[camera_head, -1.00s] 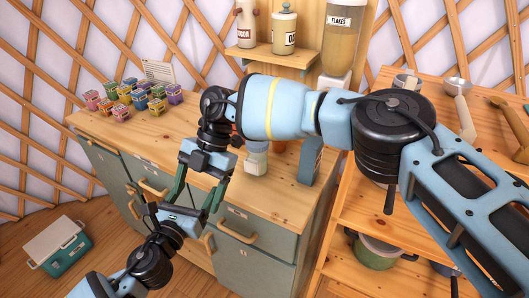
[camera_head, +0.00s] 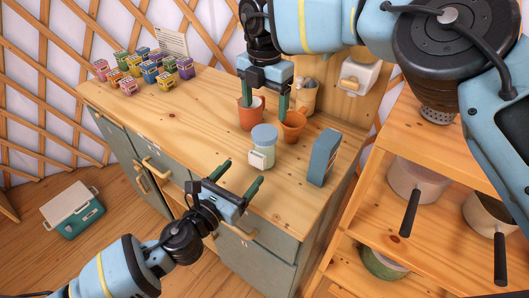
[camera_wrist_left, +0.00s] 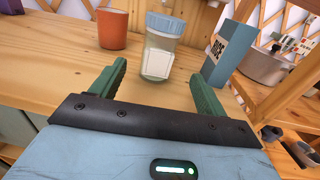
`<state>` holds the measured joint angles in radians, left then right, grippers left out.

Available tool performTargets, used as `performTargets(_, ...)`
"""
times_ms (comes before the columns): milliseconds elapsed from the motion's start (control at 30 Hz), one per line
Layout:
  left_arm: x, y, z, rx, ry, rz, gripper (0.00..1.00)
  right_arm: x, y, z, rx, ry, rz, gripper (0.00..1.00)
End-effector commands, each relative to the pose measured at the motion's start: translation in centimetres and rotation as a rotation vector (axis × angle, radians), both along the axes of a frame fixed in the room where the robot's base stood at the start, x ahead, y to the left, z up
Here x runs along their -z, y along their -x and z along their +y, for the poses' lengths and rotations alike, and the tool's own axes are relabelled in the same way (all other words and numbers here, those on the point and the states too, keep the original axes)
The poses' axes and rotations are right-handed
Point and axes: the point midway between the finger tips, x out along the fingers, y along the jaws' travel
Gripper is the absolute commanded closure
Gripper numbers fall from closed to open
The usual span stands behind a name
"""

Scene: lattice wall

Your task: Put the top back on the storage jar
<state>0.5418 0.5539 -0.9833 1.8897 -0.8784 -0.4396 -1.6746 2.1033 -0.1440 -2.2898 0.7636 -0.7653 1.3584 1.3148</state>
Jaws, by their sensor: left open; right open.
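The storage jar (camera_head: 262,157) is a small clear jar with a white label, upright on the wooden counter. Its light blue top (camera_head: 264,133) sits over the mouth; I cannot tell how firmly it is seated. In the left wrist view the jar (camera_wrist_left: 158,62) and blue top (camera_wrist_left: 166,22) show beyond and between my open fingers. My left gripper (camera_head: 243,175) is open and empty, just in front of the jar near the counter's front edge. My right gripper (camera_head: 264,102) is open and empty, pointing down behind the jar, over the orange cups.
An orange cup (camera_head: 250,115) and an orange mug (camera_head: 293,127) stand behind the jar. A blue box (camera_head: 323,157) stands to its right. Several small colourful boxes (camera_head: 150,72) are at the counter's far left. The counter left of the jar is clear.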

Motion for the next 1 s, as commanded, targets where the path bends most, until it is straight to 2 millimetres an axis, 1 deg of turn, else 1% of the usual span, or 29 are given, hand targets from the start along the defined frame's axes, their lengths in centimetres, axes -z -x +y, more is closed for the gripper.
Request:
performTargets(167, 0.0, -0.1, 0.0, 0.0, 0.0, 0.0, 0.25, 0.0, 0.0, 0.0, -0.001, -0.001, 0.001, 0.23)
performTargets(267, 0.0, -0.6, -0.3, 0.0, 0.001, -0.001, 0.25, 0.0, 0.0, 0.0, -0.001, -0.001, 0.002, 0.23)
performTargets(700, -0.1, -5.4, -3.4, 0.0, 0.002, -0.001, 0.25, 0.0, 0.0, 0.0, -0.001, -0.002, 0.001, 0.23)
performTargets(833, 0.0, -6.3, -3.9, -0.001, 0.001, 0.001, 0.25, 0.0, 0.0, 0.0, -0.001, -0.002, 0.001, 0.23)
performTargets(1000, 0.0, -6.7, -4.1, -0.001, 0.0, 0.0, 0.25, 0.0, 0.0, 0.0, -0.001, -0.002, 0.001, 0.23)
